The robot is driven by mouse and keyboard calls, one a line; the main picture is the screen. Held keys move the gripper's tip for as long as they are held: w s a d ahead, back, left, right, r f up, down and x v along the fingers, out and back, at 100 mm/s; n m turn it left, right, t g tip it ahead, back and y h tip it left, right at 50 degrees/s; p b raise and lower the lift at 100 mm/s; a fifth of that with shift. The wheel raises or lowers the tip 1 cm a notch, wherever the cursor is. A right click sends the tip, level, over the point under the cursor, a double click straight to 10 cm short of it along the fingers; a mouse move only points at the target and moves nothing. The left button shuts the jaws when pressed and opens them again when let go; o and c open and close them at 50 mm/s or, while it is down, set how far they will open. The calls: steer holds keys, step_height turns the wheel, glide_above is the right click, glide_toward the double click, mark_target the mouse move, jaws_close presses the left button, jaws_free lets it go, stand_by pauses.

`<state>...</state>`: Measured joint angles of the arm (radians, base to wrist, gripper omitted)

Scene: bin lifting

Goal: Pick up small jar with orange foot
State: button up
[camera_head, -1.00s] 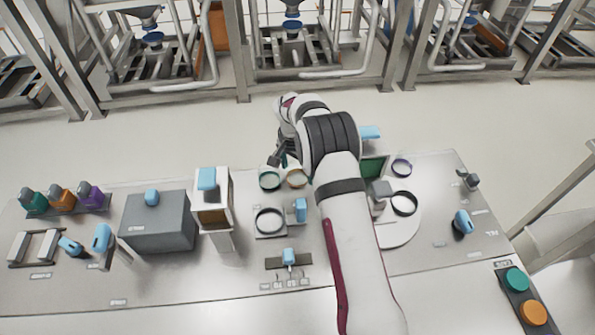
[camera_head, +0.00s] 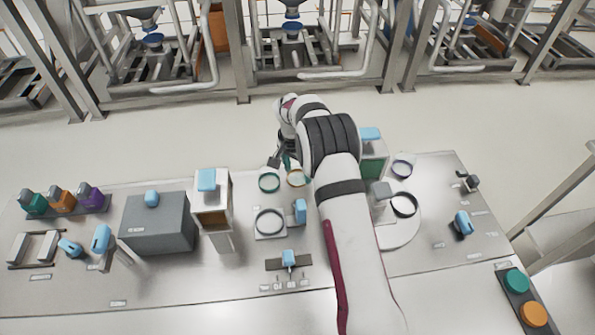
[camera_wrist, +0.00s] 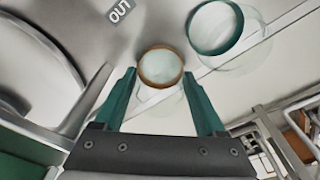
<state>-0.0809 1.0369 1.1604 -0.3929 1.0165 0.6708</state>
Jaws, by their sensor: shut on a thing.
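The small jar with the orange foot is clear, with an orange-brown ring (camera_wrist: 160,68) facing the wrist camera between my green fingertips. In the head view its orange ring (camera_head: 296,179) shows just left of my arm. My gripper (camera_wrist: 160,78) is shut on this jar, with one finger on each side of its clear body. In the head view my gripper (camera_head: 287,163) is partly hidden by my wrist. I cannot tell whether the jar touches the table.
A clear jar with a green ring (camera_head: 269,182) stands close on the left; it also shows in the wrist view (camera_wrist: 214,28). A black-ringed fixture (camera_head: 270,221) lies in front. A box with a blue handle (camera_head: 207,180) stands further left. A green-faced box (camera_head: 374,165) stands right of my arm.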

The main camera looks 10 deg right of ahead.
step_height(320, 180, up, 17)
steer(key=shift+s+a+f+n+y, duration=0.1)
steer(key=shift+s+a+f+n, duration=1.15)
steer(key=shift+s+f, duration=1)
steer(key=shift+s+a+f+n+y, duration=0.1)
steer(key=shift+s+a+f+n, duration=0.65)
steer(key=shift+s+a+f, duration=1.25)
steer(key=shift+s+a+f+n+y, duration=0.1)
steer(key=shift+s+a+f+n, duration=0.95)
steer(key=shift+s+f, duration=1.5)
steer(key=shift+w+f, duration=0.3)
steer(key=shift+f, duration=0.1)
steer(key=shift+f, duration=0.4)
steer(key=shift+f, duration=0.1)
steer(key=shift+f, duration=0.3)
steer(key=shift+f, duration=0.1)
